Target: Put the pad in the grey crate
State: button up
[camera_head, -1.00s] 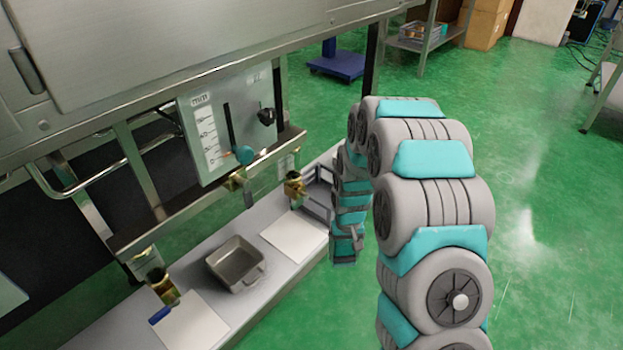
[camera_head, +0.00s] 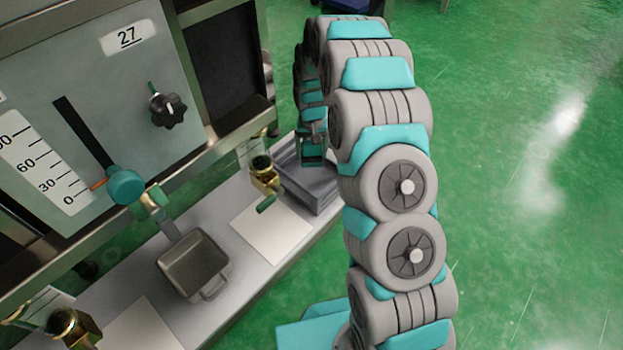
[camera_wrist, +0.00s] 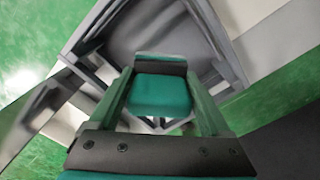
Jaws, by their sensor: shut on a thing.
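My gripper (camera_head: 312,158) points down over the grey crate (camera_head: 322,197) at the far end of the counter. In the wrist view my gripper (camera_wrist: 160,100) is shut on a small teal block with a dark band along its top edge, which I take for the pad (camera_wrist: 160,95). The grey crate (camera_wrist: 222,45) shows around and below it in that view, with its walls on both sides. The pad cannot be made out in the head view. I cannot tell how far it is above the crate floor.
A grey metal pan (camera_head: 194,262) with a handle stands on the counter. A white sheet (camera_head: 270,232) lies between it and the crate, below a brass fitting (camera_head: 264,175) with a green lever. The machine panel (camera_head: 150,90) rises at the left. Green floor lies beyond the counter.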

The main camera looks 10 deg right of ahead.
notch_tip(320, 180, down, 9)
jog(key=shift+b, duration=0.3)
jog(key=shift+f, duration=0.1)
jog(key=o, duration=1)
